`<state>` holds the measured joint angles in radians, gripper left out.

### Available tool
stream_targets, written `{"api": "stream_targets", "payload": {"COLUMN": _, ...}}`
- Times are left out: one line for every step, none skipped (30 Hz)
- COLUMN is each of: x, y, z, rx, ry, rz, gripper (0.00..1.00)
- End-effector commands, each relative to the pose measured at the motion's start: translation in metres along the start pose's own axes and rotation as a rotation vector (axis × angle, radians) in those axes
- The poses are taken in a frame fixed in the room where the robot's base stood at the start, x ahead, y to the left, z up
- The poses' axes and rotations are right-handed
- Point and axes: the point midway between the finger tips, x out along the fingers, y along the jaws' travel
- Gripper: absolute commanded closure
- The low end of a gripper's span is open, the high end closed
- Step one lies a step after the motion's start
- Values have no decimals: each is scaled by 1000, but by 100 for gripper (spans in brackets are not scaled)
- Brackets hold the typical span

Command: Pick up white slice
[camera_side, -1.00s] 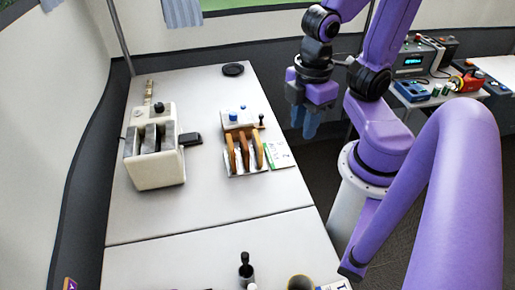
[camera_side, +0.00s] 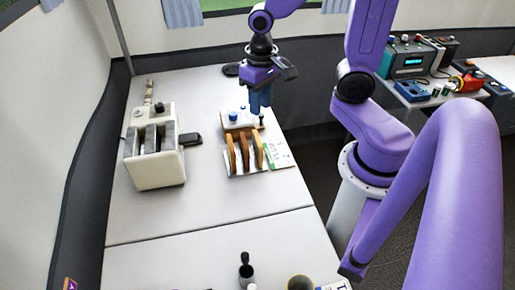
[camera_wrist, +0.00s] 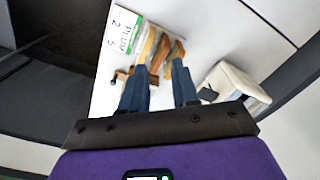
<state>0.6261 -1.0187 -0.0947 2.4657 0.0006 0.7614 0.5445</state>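Several bread slices stand upright in a small rack (camera_side: 246,175). They look brown (camera_side: 231,152), dark brown (camera_side: 244,147) and paler tan (camera_side: 258,150). None looks plainly white; the palest is at the right, beside the card. The slices also show in the wrist view (camera_wrist: 179,52), ahead of my fingertips and partly hidden by them. My gripper (camera_side: 260,104) has blue fingers pointing down, above the back end of the rack. In the wrist view my gripper (camera_wrist: 158,68) is open, its fingers apart with nothing between them.
A cream toaster (camera_side: 158,168) stands to the left with a black object (camera_side: 190,139) beside it. A printed card (camera_side: 279,154) lies right of the rack.

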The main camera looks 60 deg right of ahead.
Motion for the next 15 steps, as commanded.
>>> {"api": "stream_targets", "payload": {"x": 3, "y": 6, "z": -8, "rx": 86, "ry": -2, "rz": 2, "gripper": 70}}
{"api": "stream_targets", "payload": {"x": 4, "y": 10, "z": -13, "rx": 138, "ry": -2, "rz": 2, "gripper": 70}}
{"api": "stream_targets", "payload": {"x": 6, "y": 14, "z": -18, "rx": 205, "ry": -4, "rz": 4, "gripper": 70}}
{"api": "stream_targets", "payload": {"x": 8, "y": 18, "z": -22, "rx": 255, "ry": -4, "rz": 4, "gripper": 70}}
{"api": "stream_targets", "payload": {"x": 9, "y": 22, "z": -26, "rx": 302, "ry": -4, "rz": 4, "gripper": 70}}
{"api": "stream_targets", "payload": {"x": 11, "y": 26, "z": -30, "rx": 362, "ry": -4, "rz": 5, "gripper": 70}}
{"api": "stream_targets", "payload": {"x": 12, "y": 30, "z": -33, "rx": 404, "ry": -5, "rz": 5, "gripper": 70}}
{"api": "stream_targets", "payload": {"x": 13, "y": 33, "z": -36, "rx": 443, "ry": -5, "rz": 6, "gripper": 70}}
{"api": "stream_targets", "payload": {"x": 15, "y": 37, "z": -38, "rx": 488, "ry": -6, "rz": 7, "gripper": 70}}
{"api": "stream_targets", "payload": {"x": 16, "y": 40, "z": -40, "rx": 520, "ry": -6, "rz": 7, "gripper": 70}}
{"api": "stream_targets", "payload": {"x": 16, "y": 42, "z": -42, "rx": 546, "ry": -6, "rz": 7, "gripper": 70}}
{"api": "stream_targets", "payload": {"x": 17, "y": 45, "z": -43, "rx": 576, "ry": -6, "rz": 7, "gripper": 70}}
{"api": "stream_targets", "payload": {"x": 18, "y": 46, "z": -44, "rx": 594, "ry": -6, "rz": 7, "gripper": 70}}
{"api": "stream_targets", "payload": {"x": 18, "y": 48, "z": -45, "rx": 607, "ry": -5, "rz": 7, "gripper": 70}}
{"api": "stream_targets", "payload": {"x": 19, "y": 49, "z": -46, "rx": 622, "ry": -6, "rz": 7, "gripper": 70}}
